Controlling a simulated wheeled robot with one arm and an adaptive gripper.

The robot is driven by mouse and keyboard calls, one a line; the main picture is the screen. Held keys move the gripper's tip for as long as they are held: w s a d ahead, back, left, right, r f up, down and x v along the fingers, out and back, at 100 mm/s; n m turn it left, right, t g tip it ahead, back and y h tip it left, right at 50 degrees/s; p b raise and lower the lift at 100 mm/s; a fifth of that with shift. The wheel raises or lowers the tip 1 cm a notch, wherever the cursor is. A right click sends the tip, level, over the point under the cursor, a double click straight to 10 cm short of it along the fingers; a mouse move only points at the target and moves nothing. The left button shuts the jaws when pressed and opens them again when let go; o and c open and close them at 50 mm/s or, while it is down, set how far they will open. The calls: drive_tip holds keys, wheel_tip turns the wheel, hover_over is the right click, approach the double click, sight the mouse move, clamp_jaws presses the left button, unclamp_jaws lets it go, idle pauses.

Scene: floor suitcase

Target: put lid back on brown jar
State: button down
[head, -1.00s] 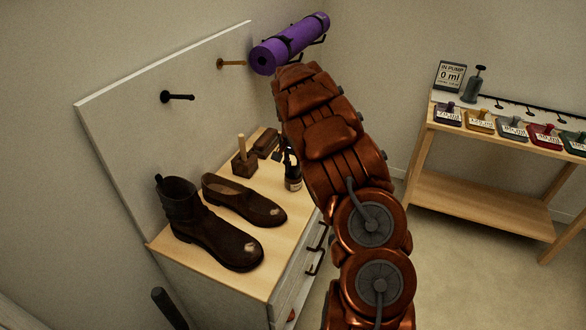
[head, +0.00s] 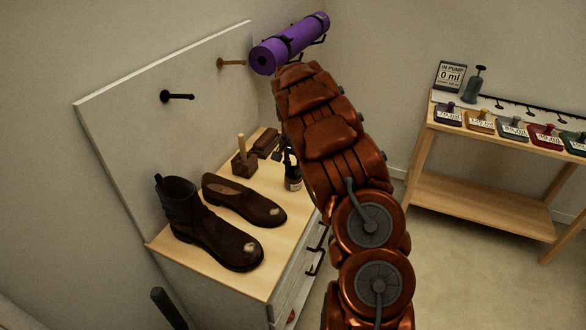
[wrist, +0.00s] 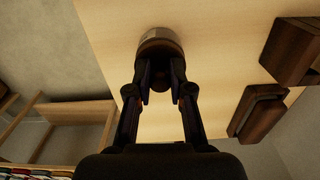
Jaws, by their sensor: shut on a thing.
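The brown jar (head: 293,183) stands on the wooden cabinet top, with a pale label band around it; it also shows at the top of the wrist view (wrist: 156,36). My gripper (wrist: 160,74) points down at the jar's top, its two dark fingers closed around a small dark brown round piece (wrist: 159,84), which looks like the lid's knob. The lid is in line with the jar's mouth; whether it rests on the jar or hovers just above cannot be told. In the head view my gripper (head: 288,158) is partly hidden by my arm.
A wooden block with an upright handle (head: 243,163) and a brown brush (head: 265,144) lie left of the jar. A boot (head: 205,230) and a shoe (head: 243,202) stand nearer. A purple mat (head: 289,45) hangs on the wall above. A shelf table (head: 480,195) stands right.

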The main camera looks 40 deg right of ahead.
drive_tip(key=c, duration=1)
unclamp_jaws()
drive_tip(key=shift+o, duration=0.2)
drive_tip(key=o, duration=0.5)
drive_tip(key=shift+r, duration=0.15)
drive_tip(key=shift+r+p, duration=0.55)
drive_tip(key=shift+r, duration=2.8)
